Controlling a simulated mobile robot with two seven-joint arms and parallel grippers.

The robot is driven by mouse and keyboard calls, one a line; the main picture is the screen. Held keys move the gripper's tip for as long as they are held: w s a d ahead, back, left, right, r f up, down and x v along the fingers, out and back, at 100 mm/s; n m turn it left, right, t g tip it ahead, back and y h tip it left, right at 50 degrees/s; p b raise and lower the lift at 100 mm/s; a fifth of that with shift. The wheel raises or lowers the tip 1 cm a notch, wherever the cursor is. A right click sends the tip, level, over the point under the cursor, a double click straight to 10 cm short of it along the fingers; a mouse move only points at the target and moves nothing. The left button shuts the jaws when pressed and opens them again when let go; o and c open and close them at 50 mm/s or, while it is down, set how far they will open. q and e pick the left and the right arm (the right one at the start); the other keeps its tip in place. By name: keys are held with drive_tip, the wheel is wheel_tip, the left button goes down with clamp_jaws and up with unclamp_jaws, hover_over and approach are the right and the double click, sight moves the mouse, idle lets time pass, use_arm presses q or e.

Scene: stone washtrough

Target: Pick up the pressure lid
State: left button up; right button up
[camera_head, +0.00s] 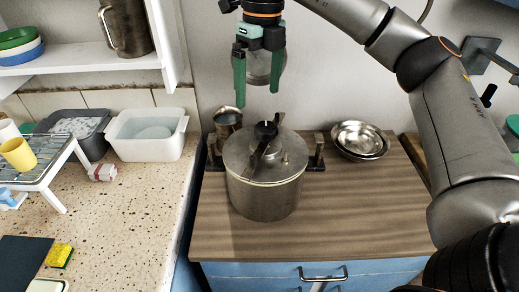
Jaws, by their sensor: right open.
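The pressure lid (241,157) is a round metal lid with a black bar and knob (266,131) across its top. It sits on a large steel pot (265,200) with dark side handles, on the wooden counter. My right gripper (258,98) has green fingers pointing down. It is open and apart from the lid, above and behind it in the picture. A roundish, see-through grey thing shows between or behind its fingers; I cannot tell what it is. My left gripper is not in view.
Steel bowls (360,138) stand right of the pot, and a metal jug (227,120) stands behind it. On the speckled left counter are a white basin (144,135), a dark basin, a rack with a yellow cup (18,154), and a sponge (59,255). The wooden counter's front (330,235) is clear.

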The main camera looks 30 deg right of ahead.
drive_tip(key=d+r, duration=0.1)
drive_tip(key=d, duration=0.1)
drive_tip(key=b, duration=0.2)
hover_over(266, 127)
drive_tip(key=shift+m+h, duration=0.3)
drive_tip(key=shift+h, duration=0.1)
wheel_tip(266, 127, down, 6)
drive_tip(key=shift+s+d+r, duration=0.1)
drive_tip(key=shift+d, duration=0.05)
drive_tip(key=shift+f, duration=0.9)
wheel_tip(266, 127, down, 4)
drive_tip(key=shift+f, duration=0.25)
drive_tip(key=shift+c, duration=1.4)
clamp_jaws()
